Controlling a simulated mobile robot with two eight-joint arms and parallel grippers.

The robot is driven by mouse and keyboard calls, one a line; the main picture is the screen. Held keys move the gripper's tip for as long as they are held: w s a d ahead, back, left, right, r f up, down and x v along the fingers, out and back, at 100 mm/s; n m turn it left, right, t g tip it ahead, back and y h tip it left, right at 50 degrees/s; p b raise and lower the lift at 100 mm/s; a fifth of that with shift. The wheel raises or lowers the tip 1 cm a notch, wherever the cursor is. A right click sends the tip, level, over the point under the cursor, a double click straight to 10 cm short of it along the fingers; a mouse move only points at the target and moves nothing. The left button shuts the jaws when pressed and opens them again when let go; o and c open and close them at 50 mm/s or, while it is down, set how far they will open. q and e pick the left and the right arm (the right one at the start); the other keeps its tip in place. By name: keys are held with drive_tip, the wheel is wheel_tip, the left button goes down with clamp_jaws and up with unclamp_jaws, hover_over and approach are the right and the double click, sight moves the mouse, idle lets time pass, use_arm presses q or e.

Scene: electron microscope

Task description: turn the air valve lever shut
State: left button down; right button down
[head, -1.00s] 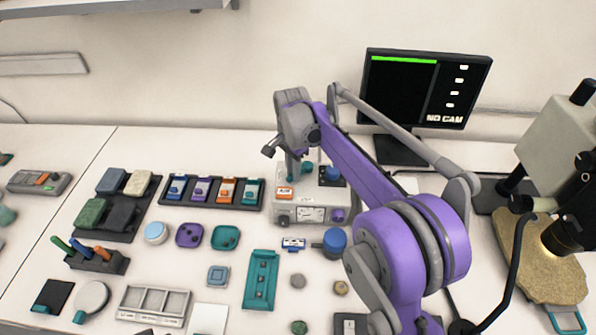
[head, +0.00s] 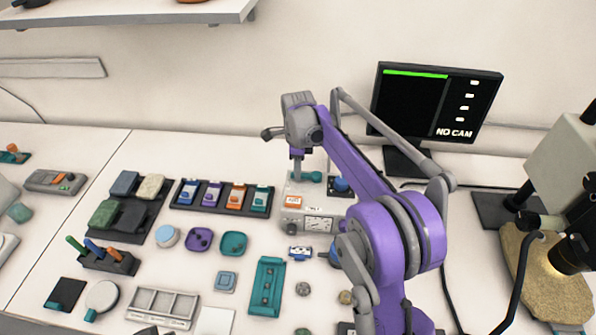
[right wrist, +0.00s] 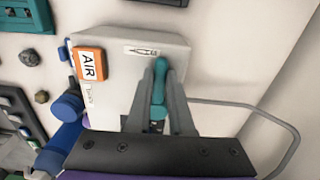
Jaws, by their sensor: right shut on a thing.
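The air valve lever is teal and stands on a pale box with an orange AIR label (right wrist: 88,64). In the right wrist view the lever (right wrist: 159,85) lies between my right gripper's two grey fingers (right wrist: 160,105), which are shut on it. In the head view my right gripper (head: 297,168) points down at the top of the box (head: 292,217), and a teal end of the lever (head: 312,176) shows beside it. The fingers partly hide the lever's base. My left gripper is not in view.
A monitor (head: 437,103) reading NO CAM is behind. A dark rack of coloured blocks (head: 221,198) sits to the left. A microscope (head: 565,165) stands at the right.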

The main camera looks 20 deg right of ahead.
drive_tip(key=shift+w+m, duration=0.15)
drive_tip(key=shift+m, duration=0.15)
drive_tip(key=c, duration=0.8)
unclamp_jaws()
wheel_tip(320, 180, up, 11)
drive_tip(key=p, duration=0.1)
drive_tip(key=shift+f, duration=0.1)
